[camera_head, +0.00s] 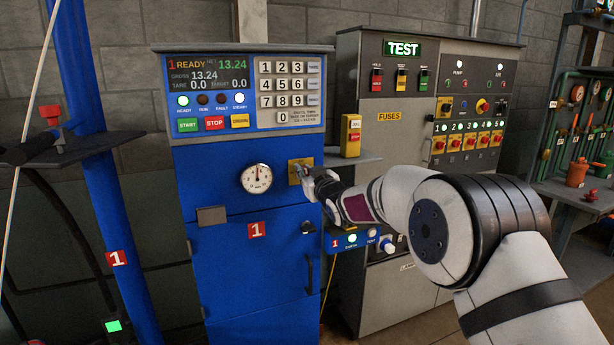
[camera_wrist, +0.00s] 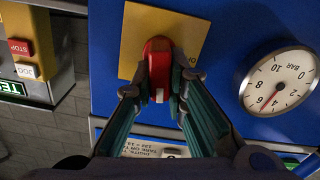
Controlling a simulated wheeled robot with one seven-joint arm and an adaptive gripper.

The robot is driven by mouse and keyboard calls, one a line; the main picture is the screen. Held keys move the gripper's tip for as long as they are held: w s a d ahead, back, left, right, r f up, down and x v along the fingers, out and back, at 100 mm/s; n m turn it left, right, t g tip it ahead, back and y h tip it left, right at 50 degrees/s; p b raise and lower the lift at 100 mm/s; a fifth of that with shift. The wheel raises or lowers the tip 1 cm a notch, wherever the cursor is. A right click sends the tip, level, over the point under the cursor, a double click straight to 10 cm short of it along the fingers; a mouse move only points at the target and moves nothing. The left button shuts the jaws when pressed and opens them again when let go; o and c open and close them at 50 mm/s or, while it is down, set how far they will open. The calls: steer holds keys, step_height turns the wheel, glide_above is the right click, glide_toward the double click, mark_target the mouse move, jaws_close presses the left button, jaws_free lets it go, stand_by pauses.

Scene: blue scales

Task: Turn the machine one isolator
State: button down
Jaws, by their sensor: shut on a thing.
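The blue machine marked with a red 1 (camera_head: 257,230) stands in the left middle of the head view. Its isolator is a red rotary handle (camera_wrist: 158,62) on a yellow plate (camera_wrist: 184,33), at the top middle of the wrist view. In the head view the yellow plate (camera_head: 293,173) shows beside the pressure gauge, and my gripper mostly hides the handle. My gripper (camera_wrist: 160,85) is shut on the red handle, with one finger on each side. The handle lies roughly along the picture's vertical in the wrist view. My gripper (camera_head: 306,177) reaches it from the right in the head view.
A pressure gauge (camera_head: 256,178) sits beside the isolator plate, and a keypad panel (camera_head: 288,85) is above. A yellow stop and jog box (camera_head: 351,135) stands on a small shelf close to my wrist. A grey TEST cabinet (camera_head: 390,150) stands behind my arm.

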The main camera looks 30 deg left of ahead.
steer(key=n+b, duration=0.1)
steer(key=n, duration=0.1)
steer(key=n+b, duration=0.1)
steer(key=shift+s+a+f+n+b, duration=0.15)
steer(key=shift+a+f+n+b, duration=0.05)
steer(key=shift+n+b, duration=0.2)
steer(key=n+b, duration=0.3)
steer(key=shift+s+a+f+n, duration=0.1)
steer(key=shift+f+n, duration=0.1)
steer(key=shift+n, duration=0.1)
steer(key=n+b, duration=0.2)
steer(key=b, duration=0.1)
steer(key=n+b, duration=0.6)
steer(key=shift+s+a+f, duration=0.1)
steer(key=shift+s+f, duration=0.1)
steer(key=shift+f, duration=0.15)
steer(key=shift+b, duration=0.4)
steer(key=c, duration=1.6)
jaws_free()
